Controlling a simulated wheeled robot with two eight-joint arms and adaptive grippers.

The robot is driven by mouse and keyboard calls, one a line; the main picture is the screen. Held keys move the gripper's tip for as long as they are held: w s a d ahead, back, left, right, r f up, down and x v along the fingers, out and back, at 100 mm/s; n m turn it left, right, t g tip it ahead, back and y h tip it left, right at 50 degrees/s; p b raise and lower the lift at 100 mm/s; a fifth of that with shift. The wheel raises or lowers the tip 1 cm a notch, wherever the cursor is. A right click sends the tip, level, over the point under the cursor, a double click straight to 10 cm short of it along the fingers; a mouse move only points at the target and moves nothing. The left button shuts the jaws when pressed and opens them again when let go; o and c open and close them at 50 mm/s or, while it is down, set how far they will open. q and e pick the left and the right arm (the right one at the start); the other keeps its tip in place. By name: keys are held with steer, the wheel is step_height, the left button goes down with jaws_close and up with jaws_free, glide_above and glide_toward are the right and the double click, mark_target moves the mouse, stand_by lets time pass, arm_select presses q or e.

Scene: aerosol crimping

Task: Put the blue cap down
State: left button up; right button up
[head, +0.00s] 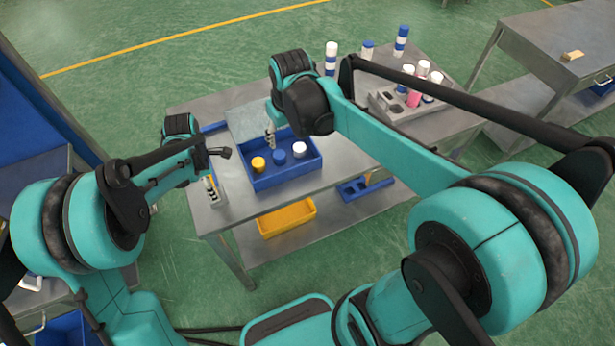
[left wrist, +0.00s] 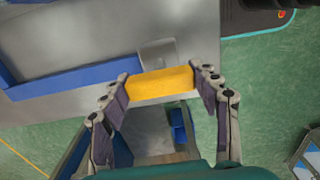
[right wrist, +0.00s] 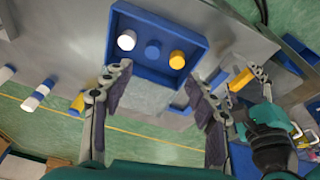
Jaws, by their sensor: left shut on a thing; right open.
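The blue cap (head: 279,157) stands in the blue tray (head: 287,180), between a yellow cap (head: 258,164) and a white cap (head: 299,149). The right wrist view also shows the blue cap (right wrist: 152,51), beyond my open fingertips and clear of them. My right gripper (head: 270,139) is open and empty, above the back part of the tray. My left gripper (left wrist: 163,80) is shut on a yellow piece (left wrist: 160,86), left of the tray; the right wrist view shows this yellow piece (right wrist: 241,80) too. My left arm hides most of that gripper in the head view.
A grey rack (head: 382,103) with white, pink and blue cans stands on the table to the right. Tall blue-and-white cans (head: 401,40) stand behind it. A yellow bin (head: 287,218) sits below the table's front edge.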

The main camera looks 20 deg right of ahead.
steer(key=s+m+t, duration=0.2)
steer(key=s+t, duration=0.2)
steer(key=s, duration=1)
steer(key=shift+s+a+f, duration=0.25)
steer(key=shift+s+f, duration=0.1)
steer(key=shift+s, duration=0.05)
arm_select(q)
steer(key=o, duration=1.2)
step_height(320, 180, up, 12)
